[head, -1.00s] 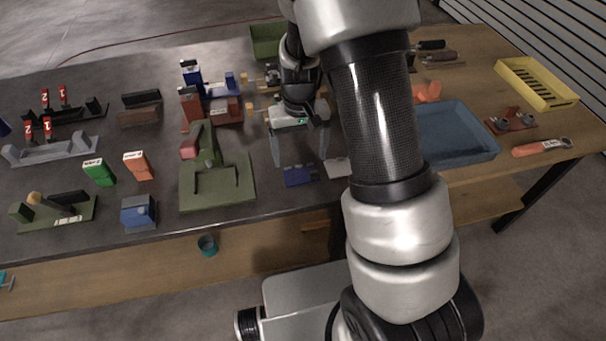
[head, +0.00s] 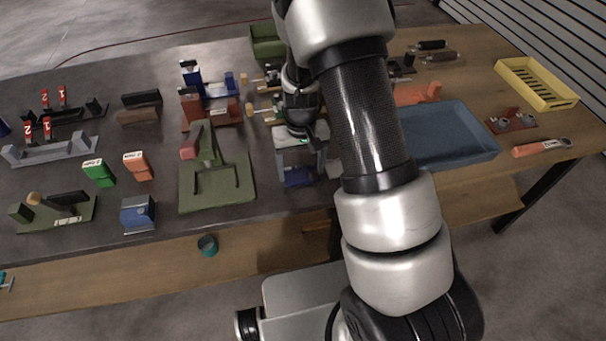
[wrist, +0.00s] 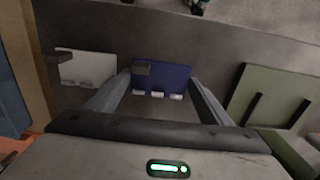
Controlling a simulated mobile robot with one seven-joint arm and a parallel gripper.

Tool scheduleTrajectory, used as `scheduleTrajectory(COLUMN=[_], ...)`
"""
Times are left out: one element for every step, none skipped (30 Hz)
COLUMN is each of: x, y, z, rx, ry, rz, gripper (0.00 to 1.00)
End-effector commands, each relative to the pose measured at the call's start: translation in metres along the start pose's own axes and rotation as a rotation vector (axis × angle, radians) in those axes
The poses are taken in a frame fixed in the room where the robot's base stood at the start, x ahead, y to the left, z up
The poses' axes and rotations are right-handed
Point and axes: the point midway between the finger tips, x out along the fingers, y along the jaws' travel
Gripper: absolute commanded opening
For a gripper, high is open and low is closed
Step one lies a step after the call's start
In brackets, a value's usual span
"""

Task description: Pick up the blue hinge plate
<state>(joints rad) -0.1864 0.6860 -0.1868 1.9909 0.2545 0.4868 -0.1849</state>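The blue hinge plate (head: 298,177) lies on the dark grey table near its front edge. In the wrist view the blue hinge plate (wrist: 165,78) shows between the fingertips, with pale tabs along its near edge. My gripper (head: 301,174) is open just above the plate, one finger to each side of it. In the wrist view my gripper (wrist: 160,82) has both fingers spread and nothing clamped. Contact with the plate cannot be told.
A white plate (wrist: 88,68) lies close beside the blue one. A green fixture (head: 232,190) stands left of it in the head view. A blue tray (head: 450,135) is to the right, with a yellow crate (head: 537,83) beyond. Several other parts crowd the table's left.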

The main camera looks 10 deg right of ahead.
Motion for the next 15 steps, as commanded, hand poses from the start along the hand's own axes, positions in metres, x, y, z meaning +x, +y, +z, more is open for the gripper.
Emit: scheduleTrajectory(x=[-0.001, -0.001, -0.001, -0.001, -0.001, -0.001, -0.002, -0.003, -0.006, -0.01, -0.014, -0.021, -0.027, -0.033, -0.042], y=[0.0, 0.0, 0.0, 0.0, 0.0, 0.0, 0.0, 0.0, 0.0, 0.0, 0.0, -0.001, -0.001, -0.001, -0.001], z=[0.0, 0.0, 0.0, 0.0, 0.0, 0.0, -0.001, -0.001, -0.001, -0.001, -0.001, -0.001, -0.002, -0.002, -0.002], rx=[0.0, 0.0, 0.0, 0.0, 0.0, 0.0, 0.0, 0.0, 0.0, -0.001, -0.001, -0.001, -0.001, -0.002, -0.001], ry=[0.001, 0.001, 0.001, 0.001, 0.001, 0.001, 0.002, 0.002, 0.004, 0.004, 0.004, 0.005, 0.006, 0.006, 0.007], rz=[0.0, 0.0, 0.0, 0.0, 0.0, 0.0, 0.0, 0.0, 0.0, 0.0, -0.001, -0.001, -0.001, -0.001, -0.001], gripper=[0.46, 0.46, 0.46, 0.46, 0.46, 0.46, 0.46, 0.46, 0.46, 0.46, 0.46, 0.46, 0.46, 0.46, 0.46])
